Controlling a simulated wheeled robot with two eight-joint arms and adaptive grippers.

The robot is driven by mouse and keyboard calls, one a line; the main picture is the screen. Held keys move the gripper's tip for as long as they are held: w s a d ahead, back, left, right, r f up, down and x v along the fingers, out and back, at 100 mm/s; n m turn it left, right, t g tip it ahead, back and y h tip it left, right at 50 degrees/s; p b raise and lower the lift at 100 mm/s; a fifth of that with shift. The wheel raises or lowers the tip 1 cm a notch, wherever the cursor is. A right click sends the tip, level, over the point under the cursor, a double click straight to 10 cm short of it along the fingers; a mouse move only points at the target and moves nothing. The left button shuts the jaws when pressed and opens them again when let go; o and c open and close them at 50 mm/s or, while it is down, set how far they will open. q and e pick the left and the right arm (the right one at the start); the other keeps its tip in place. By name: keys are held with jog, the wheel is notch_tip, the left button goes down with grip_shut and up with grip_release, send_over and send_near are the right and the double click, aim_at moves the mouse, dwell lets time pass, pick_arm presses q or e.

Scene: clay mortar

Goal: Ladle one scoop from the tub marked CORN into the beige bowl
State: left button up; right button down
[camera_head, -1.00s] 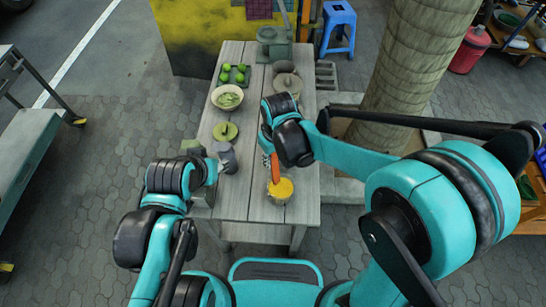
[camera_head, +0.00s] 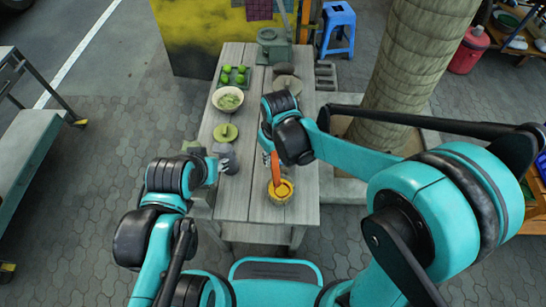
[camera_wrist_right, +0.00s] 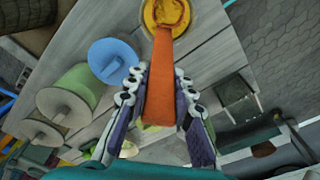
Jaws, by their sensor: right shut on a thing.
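My right gripper (camera_head: 268,158) is shut on the orange handle of a ladle (camera_head: 276,172). In the right wrist view its fingers (camera_wrist_right: 160,90) lie on both sides of the ladle handle (camera_wrist_right: 159,85). The ladle's head is down in a small tub with yellow contents (camera_head: 288,196), near the table's front edge; the tub also shows in the wrist view (camera_wrist_right: 183,26). I cannot read a label on it. The beige bowl (camera_head: 216,103) stands farther back on the left, with pale green contents. My left gripper (camera_head: 226,160) is at the table's left side; its jaws are unclear.
A round green lidded thing (camera_head: 225,132) stands between the bowl and my left gripper. Behind the bowl is a tray with several green fruits (camera_head: 233,75). A grey round lidded pot (camera_head: 288,84) and a green-grey device (camera_head: 273,45) stand at the back. A thick trunk (camera_head: 405,85) rises right of the table.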

notch_tip(320, 180, up, 8)
jog(key=p, duration=0.5)
jog(key=shift+f, duration=0.25)
